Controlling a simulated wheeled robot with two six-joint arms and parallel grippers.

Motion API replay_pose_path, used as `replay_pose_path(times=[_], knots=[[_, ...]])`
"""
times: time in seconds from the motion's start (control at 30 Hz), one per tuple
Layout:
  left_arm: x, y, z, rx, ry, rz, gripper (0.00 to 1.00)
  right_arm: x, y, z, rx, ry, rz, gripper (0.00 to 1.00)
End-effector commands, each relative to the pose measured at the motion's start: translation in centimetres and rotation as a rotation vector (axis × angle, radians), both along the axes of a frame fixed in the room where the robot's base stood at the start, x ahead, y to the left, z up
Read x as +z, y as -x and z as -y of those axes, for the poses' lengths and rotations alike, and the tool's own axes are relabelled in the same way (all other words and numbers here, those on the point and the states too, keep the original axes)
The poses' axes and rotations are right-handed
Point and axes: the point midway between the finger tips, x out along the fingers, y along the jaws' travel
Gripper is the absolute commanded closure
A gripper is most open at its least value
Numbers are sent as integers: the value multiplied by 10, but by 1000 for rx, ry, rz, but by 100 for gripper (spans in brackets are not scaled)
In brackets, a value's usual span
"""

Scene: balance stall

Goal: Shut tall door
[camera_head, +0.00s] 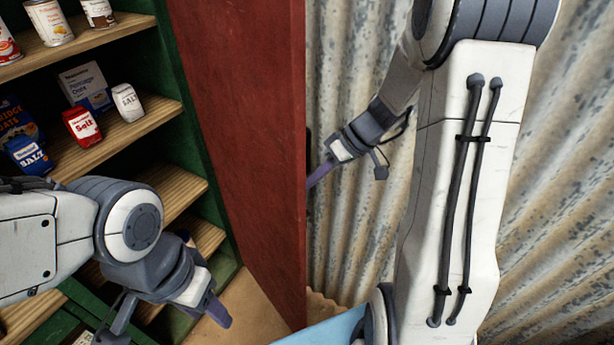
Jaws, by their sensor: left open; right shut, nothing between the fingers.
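The tall door (245,130) is a dark red panel standing open at the right side of the green cupboard (185,105), swung out toward me. Its free edge is nearest me, at the middle of the view. My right gripper (317,178) is on the outer side of the door, its purple fingertips right at the free edge; part of it is hidden behind the door, and I cannot tell whether it touches. It is shut and empty. My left gripper (208,318) is low in front of the shelves, left of the door, open and holding nothing.
Wooden shelves (110,135) hold several cans, a red salt bag (82,127), a white salt bag (127,102) and blue packets. A corrugated metal wall (545,210) stands to the right behind my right arm. A light blue surface (330,330) shows at the bottom.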

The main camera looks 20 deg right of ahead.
Motion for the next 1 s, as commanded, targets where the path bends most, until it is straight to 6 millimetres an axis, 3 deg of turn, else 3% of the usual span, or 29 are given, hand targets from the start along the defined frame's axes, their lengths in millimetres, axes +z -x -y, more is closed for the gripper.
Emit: replay_pose_path(times=[0.2, 0.77, 1.0], knots=[[12, 0, 0, -2, 0, 0, 50, 2, 6, -17, -2, -1, 0, 100], [9, 0, 0, -2, 0, 0, 50, 0, 6, -24, 0, 2, 2, 100], [-4, 0, 0, -1, 0, 0, 50, -2, 4, -54, 6, 4, 1, 100]])
